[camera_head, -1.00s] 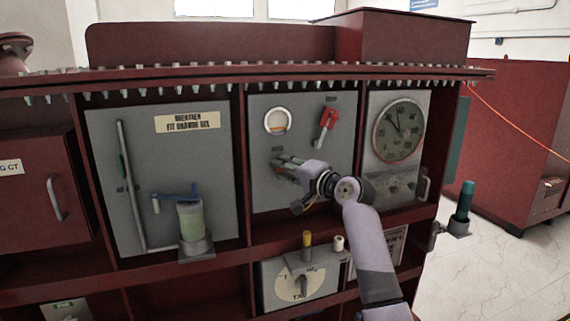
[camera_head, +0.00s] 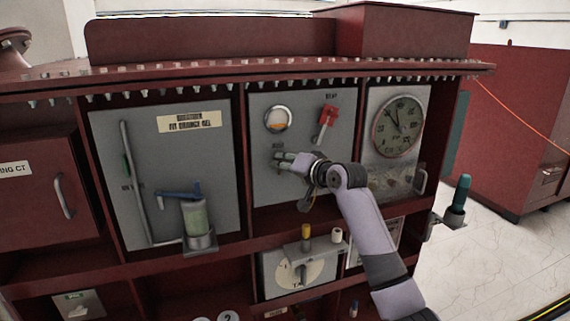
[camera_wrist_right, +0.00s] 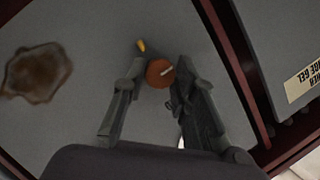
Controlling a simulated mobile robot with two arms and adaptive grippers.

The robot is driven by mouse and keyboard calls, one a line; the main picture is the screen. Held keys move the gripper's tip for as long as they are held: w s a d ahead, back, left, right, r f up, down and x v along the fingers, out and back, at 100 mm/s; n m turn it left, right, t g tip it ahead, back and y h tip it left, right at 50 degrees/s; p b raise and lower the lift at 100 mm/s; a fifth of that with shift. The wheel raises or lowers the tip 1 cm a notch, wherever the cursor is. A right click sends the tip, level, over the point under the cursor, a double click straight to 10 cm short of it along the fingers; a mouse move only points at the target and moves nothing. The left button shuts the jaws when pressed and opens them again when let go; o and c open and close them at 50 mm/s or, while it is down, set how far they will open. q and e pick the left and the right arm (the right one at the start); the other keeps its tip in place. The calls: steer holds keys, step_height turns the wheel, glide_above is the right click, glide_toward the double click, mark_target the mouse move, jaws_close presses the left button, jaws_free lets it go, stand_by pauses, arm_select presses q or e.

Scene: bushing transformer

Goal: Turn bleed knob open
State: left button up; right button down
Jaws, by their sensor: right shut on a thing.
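The bleed knob (camera_wrist_right: 160,73) is a round orange-brown knob with a pale slot-like mark, seen in the right wrist view on a grey panel. A small yellow tip (camera_wrist_right: 141,46) shows beside it. My right gripper (camera_wrist_right: 159,80) has one finger on each side of the knob and is shut on it. In the head view my right gripper (camera_head: 285,160) is at the middle grey panel (camera_head: 265,190), below the round sight glass (camera_head: 278,118). The knob is hidden there by the fingers. My left gripper is not in view.
A red lever (camera_head: 326,121) sits above and right of my gripper. A round gauge (camera_head: 397,125) is farther right. A breather with a blue handle (camera_head: 180,194) is on the left panel. A tap-changer dial (camera_head: 301,273) with a yellow-topped post (camera_head: 306,236) is below.

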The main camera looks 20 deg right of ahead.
steer(key=shift+f, duration=0.15)
steer(key=c, duration=1.3)
jaws_free()
steer(key=v, duration=1.2)
